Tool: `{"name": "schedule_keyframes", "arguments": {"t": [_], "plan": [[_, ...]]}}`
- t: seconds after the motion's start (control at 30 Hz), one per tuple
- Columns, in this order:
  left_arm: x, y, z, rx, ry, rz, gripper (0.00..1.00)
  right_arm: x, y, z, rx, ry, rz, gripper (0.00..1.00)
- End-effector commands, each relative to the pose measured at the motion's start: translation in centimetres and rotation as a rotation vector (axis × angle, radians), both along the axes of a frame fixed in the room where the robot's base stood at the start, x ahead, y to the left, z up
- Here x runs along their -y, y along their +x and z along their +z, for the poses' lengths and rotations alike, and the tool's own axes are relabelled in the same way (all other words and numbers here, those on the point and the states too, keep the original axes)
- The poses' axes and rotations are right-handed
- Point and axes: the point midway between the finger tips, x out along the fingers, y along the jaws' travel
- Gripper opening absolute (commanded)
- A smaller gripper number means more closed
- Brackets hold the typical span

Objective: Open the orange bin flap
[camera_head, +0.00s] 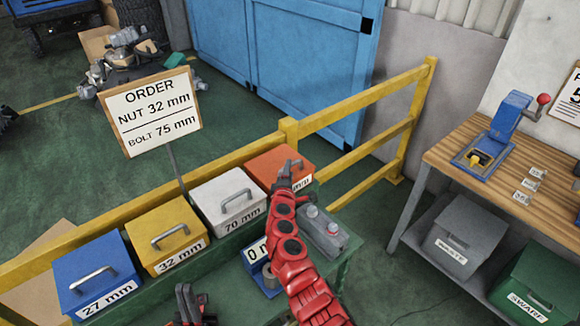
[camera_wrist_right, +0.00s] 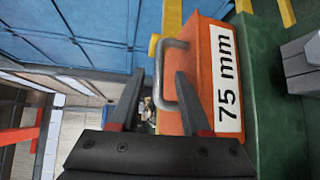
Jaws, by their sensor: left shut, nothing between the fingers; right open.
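The orange bin (camera_head: 265,167) stands at the right end of the row, its flap shut. Its metal handle and "75 mm" label show large in the right wrist view, where the orange flap (camera_wrist_right: 203,60) fills the middle. My right gripper (camera_head: 291,166) is over this bin and open. In the right wrist view, the bar of the handle (camera_wrist_right: 160,75) appears between its two fingers (camera_wrist_right: 160,73); I cannot tell whether they touch it. The gripper and arm hide part of the bin in the head view. My left gripper (camera_head: 187,293) is shut and empty at the bottom edge.
White (camera_head: 215,190), yellow (camera_head: 168,222) and blue (camera_head: 78,262) bins stand to the left. An order sign (camera_head: 150,110) reads nut 32 mm, bolt 75 mm. A yellow rail (camera_head: 350,104) runs behind the bins. A wooden bench (camera_head: 460,150) is at right.

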Motion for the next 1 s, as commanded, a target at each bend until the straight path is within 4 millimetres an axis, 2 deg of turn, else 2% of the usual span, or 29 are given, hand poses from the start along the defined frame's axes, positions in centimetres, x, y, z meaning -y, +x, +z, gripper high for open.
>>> {"name": "schedule_keyframes", "arguments": {"t": [0.13,0.3,0.7,0.97,1.0], "plan": [[0.0,0.0,-1.1,0.000,0.000,0.000,0.00,0.5,1.7,-0.5,0.001,0.001,-0.007,0.47],[0.0,0.0,-1.5,0.000,0.000,0.000,0.00,0.6,2.7,-0.6,-0.001,0.000,-0.003,0.47],[0.0,0.0,-1.6,0.000,0.000,0.000,0.00,0.6,3.1,-0.5,0.000,0.000,-0.001,0.47],[0.0,0.0,-1.6,0.000,0.000,0.000,0.00,0.5,3.1,-0.5,-0.001,0.000,0.000,0.00],[0.0,0.0,-1.6,0.000,0.000,0.000,0.00,0.5,3.1,-0.5,-0.001,0.000,0.000,0.00]]}}
